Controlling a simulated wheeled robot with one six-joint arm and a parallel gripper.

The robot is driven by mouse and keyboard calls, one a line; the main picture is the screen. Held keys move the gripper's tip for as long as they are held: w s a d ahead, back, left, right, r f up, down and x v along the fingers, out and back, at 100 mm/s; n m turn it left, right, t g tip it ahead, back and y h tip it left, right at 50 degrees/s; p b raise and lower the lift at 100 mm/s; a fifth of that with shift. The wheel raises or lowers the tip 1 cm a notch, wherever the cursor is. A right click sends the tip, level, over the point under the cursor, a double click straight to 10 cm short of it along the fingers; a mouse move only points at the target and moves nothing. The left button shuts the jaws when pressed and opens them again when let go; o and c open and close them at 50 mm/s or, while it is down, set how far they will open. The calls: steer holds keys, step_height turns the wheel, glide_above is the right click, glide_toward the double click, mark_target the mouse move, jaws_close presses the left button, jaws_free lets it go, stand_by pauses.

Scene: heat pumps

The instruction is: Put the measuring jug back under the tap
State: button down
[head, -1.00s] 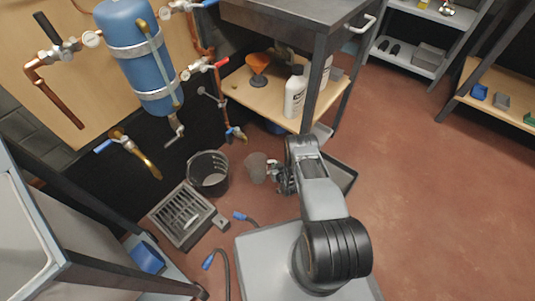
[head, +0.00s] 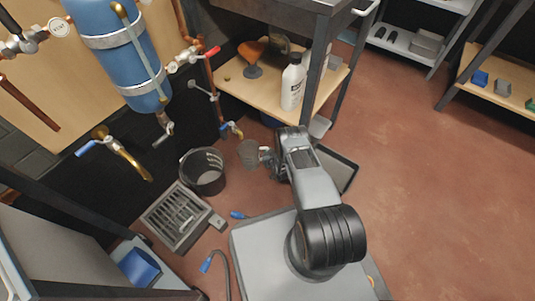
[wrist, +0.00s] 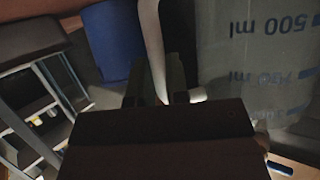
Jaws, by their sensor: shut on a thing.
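The measuring jug (head: 249,154) is a clear grey cup, held above the floor just right of the black bucket. In the wrist view the jug (wrist: 262,60) fills the right side, with its "500 ml" marking upside down in that picture. My gripper (head: 267,156) is shut on the jug's pale handle (wrist: 152,45). A brass tap with a blue lever (head: 233,130) is above and left of the jug in the head view. A second, larger brass tap with a blue lever (head: 122,155) is farther left. I cannot tell which tap is meant.
The black bucket (head: 203,172) and a grated drain box (head: 181,214) stand on the floor to the left. A wooden shelf (head: 237,86) with a white bottle (head: 292,86) and orange funnel is behind. A dark tray (head: 338,168) lies right of my arm. Open floor is at right.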

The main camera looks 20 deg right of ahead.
steer(key=shift+r, duration=0.1)
steer(key=c, duration=1.6)
jaws_free()
steer(key=shift+f, duration=0.25)
steer(key=o, duration=0.5)
steer(key=shift+r, duration=0.1)
steer(key=p+v, duration=0.5)
steer(key=v, duration=0.7)
steer(key=shift+p, duration=0.35)
